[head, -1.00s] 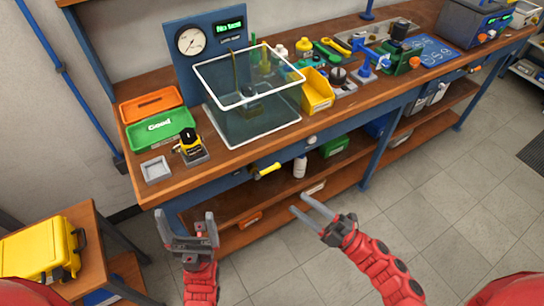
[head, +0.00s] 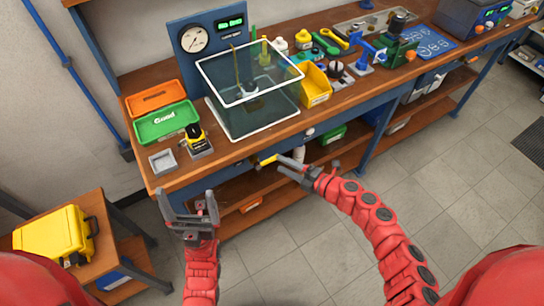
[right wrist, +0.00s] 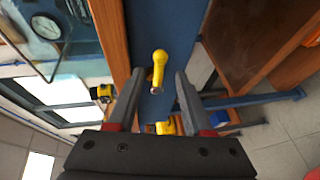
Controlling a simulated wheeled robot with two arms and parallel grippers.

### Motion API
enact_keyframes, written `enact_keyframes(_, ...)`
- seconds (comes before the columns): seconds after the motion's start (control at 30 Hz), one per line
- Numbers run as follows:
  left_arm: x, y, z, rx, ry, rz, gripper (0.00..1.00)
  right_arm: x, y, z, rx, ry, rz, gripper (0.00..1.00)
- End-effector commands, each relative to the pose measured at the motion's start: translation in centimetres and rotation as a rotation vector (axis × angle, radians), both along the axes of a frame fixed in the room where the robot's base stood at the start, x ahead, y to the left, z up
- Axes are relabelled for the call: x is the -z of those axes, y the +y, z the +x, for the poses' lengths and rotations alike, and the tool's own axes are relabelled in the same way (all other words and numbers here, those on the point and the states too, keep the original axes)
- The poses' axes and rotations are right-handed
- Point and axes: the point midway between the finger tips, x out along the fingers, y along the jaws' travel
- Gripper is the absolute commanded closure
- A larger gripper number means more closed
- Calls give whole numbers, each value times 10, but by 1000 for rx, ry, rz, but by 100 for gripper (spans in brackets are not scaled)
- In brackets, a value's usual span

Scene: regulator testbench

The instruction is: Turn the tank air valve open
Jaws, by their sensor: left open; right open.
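The yellow valve handle (head: 267,160) sticks out from the blue front of the bench, below the water tank (head: 250,92). In the right wrist view the yellow handle (right wrist: 158,70) appears between the fingertips, lined up lengthwise with the open jaws. My right gripper (head: 281,164) is open and close to the handle; I cannot tell whether it touches. My left gripper (head: 186,197) is open and empty in front of the bench's left end, away from the valve.
A gauge panel (head: 193,38) stands behind the tank. Green (head: 166,121) and orange trays and a small yellow-black device (head: 195,139) sit left of it. A yellow bin (head: 315,86) is to the right. A yellow case (head: 52,236) rests on a side table.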

Motion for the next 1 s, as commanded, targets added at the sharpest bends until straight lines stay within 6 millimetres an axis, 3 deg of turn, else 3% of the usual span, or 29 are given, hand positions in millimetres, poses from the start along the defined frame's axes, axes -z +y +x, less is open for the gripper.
enact_keyframes(0.1, -6, 0, 0, 0, 0, 0, 0, 1, 20, 16, -1, -1, 3, 49)
enact_keyframes(0.23, -8, 0, 0, 0, 0, 0, 0, 4, 33, 26, 0, -3, 3, 49)
enact_keyframes(0.67, -9, 0, 0, 0, 0, 0, 0, 9, 42, 32, -2, 0, 1, 49)
enact_keyframes(0.7, -9, 0, 0, 0, 0, 0, 0, 9, 42, 32, -2, 0, 1, 51)
enact_keyframes(0.9, -9, 0, 0, 0, 0, 0, 0, 9, 42, 32, -1, -1, 1, 87)
enact_keyframes(1.0, -9, 0, 0, 0, 0, 0, 0, 9, 42, 32, -1, -1, 1, 100)
